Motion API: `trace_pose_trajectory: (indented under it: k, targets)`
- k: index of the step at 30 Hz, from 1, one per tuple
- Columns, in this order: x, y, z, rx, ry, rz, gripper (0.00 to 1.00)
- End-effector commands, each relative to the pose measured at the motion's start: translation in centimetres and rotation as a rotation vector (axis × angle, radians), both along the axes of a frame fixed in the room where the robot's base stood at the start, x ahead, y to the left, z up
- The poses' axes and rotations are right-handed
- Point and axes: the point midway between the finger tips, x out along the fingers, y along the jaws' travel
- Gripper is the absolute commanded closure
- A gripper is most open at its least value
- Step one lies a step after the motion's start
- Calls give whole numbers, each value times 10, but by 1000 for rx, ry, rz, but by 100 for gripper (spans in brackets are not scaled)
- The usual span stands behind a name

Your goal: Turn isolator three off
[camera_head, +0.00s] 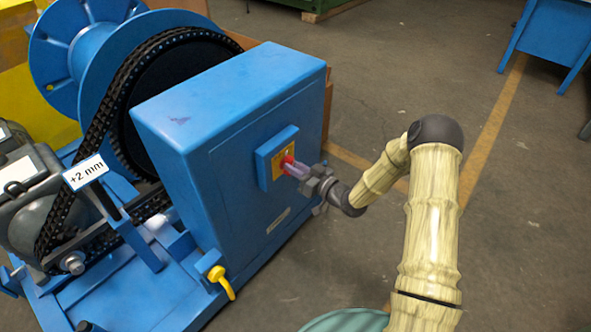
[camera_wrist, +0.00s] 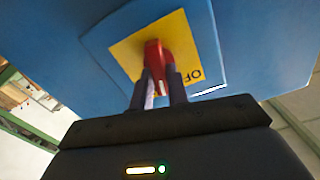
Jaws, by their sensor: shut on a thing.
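The isolator is a red rotary handle (camera_wrist: 155,57) on a yellow plate (camera_wrist: 184,36), set in a blue box on the side of the large blue cabinet (camera_head: 215,125). The letters "OF" show on the plate in the wrist view. In the head view the red handle (camera_head: 288,161) shows just beyond my gripper (camera_head: 300,170). My gripper (camera_wrist: 162,78) is shut on the handle, one finger on each side of it. The number of the isolator cannot be read.
A chain (camera_head: 100,120) runs around a dark wheel beside the cabinet, with a "+2 mm" tag (camera_head: 85,172) near it. A yellow lever (camera_head: 221,282) sticks out low at the front. The floor (camera_head: 520,220) to the right is clear.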

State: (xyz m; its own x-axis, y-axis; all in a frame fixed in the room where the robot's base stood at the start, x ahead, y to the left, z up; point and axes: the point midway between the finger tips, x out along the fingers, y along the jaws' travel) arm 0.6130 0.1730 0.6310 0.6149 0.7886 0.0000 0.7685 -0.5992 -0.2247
Motion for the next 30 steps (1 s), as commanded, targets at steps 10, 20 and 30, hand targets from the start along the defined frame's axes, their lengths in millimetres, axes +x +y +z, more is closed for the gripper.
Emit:
trace_pose_trajectory:
  k: [10,20,30]
  targets:
    - [-2,1,-4,-206,-259,1,100]
    - [-3,2,-5,-399,-507,0,100]
    - [-5,3,-5,-562,-716,2,100]
